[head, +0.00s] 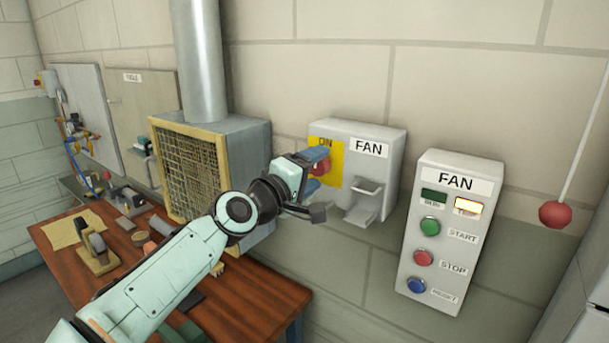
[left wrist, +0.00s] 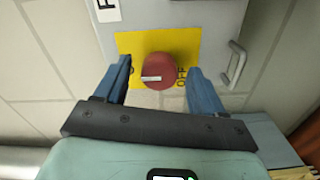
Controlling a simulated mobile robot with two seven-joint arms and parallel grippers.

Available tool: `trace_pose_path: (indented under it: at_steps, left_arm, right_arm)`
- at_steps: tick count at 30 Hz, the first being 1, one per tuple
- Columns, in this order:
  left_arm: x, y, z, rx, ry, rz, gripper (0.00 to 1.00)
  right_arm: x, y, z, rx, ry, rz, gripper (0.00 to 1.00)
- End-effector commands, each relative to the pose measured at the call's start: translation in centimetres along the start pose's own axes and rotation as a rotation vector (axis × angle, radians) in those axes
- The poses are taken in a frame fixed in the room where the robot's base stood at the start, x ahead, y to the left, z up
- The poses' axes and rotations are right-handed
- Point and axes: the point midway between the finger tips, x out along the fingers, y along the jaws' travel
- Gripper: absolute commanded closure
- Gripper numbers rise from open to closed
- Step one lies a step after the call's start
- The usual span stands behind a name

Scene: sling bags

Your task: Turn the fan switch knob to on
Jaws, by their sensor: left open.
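The red fan switch knob (left wrist: 160,66) sits on a yellow plate (left wrist: 188,45) in the left wrist view. Its short white mark lies across the left of its face, on the side away from the "OFF" lettering. In the head view the yellow plate (head: 336,150) is on a grey "FAN" box (head: 388,142), with "ON" at its top; the knob is partly hidden there. My left gripper (head: 320,168) is open in front of the plate. In the left wrist view its blue fingers (left wrist: 160,74) stand either side of the knob, with gaps visible. My right gripper is out of view.
A second "FAN" panel (head: 441,270) with green, red and blue buttons is to the right. A metal hasp (head: 365,200) juts from the switch box. A caged fan unit (head: 240,150) is left, above a cluttered wooden bench (head: 255,295). A red ball (head: 555,214) hangs far right.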

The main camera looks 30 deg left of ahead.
Motion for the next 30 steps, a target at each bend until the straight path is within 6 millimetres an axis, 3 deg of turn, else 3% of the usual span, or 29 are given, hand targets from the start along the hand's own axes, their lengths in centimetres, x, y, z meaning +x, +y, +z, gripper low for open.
trace_pose_path:
  at_steps: [5,18,24,30]
  left_arm:
    - [-2.2,-0.1,-0.1,0.000,0.003,0.002,0.31]
    - [-11.4,-0.1,0.0,0.001,0.003,0.001,0.31]
    - [-13.1,-0.1,0.0,0.001,0.001,0.000,0.31]
    - [-13.3,0.0,0.0,0.000,0.000,0.000,0.31]
  right_arm:
    - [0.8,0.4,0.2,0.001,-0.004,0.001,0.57]
    - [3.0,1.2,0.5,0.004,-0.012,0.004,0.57]
    - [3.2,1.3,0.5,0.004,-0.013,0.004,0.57]
    - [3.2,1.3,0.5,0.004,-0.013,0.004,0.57]
